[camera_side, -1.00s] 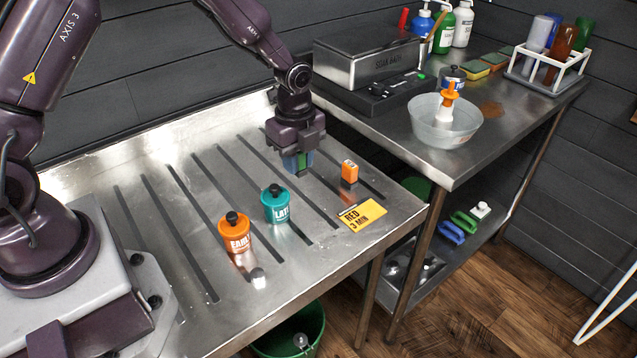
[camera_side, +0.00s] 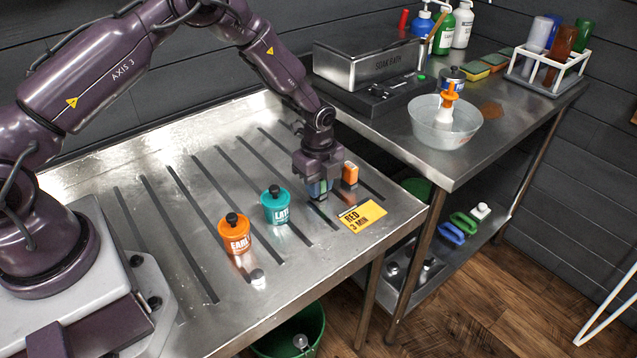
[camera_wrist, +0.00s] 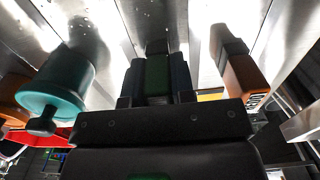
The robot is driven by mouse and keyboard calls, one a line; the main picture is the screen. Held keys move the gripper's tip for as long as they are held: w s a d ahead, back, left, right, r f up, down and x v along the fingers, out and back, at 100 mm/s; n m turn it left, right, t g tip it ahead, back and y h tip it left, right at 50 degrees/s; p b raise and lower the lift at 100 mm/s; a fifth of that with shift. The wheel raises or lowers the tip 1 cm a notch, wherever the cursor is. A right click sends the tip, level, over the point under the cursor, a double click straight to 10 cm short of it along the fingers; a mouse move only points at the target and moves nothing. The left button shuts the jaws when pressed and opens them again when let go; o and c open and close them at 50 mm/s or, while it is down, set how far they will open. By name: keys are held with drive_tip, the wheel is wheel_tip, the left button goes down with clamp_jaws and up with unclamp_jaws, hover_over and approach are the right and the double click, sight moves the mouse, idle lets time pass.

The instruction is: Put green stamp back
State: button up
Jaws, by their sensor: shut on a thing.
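My gripper (camera_side: 319,190) is low over the metal bench, shut on the green stamp. In the wrist view the green stamp (camera_wrist: 157,75) shows as a green block between my two dark fingers (camera_wrist: 157,90). In the side view the fingers mostly hide it. I cannot tell whether it touches the bench. A yellow card (camera_side: 363,216) reading "RED 3 MIN" lies in front of the orange stamp.
A teal pot (camera_side: 276,208) marked "LATE" stands left of my gripper, and an orange pot (camera_side: 235,237) marked "EARLY" stands further left. Dark strips cross the bench (camera_side: 150,290). A second table on the right holds a soak bath (camera_side: 366,66) and a bowl (camera_side: 445,125).

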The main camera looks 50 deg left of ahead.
drive_tip(key=shift+f, duration=0.15)
drive_tip(key=o, duration=0.8)
drive_tip(key=shift+c, duration=0.2)
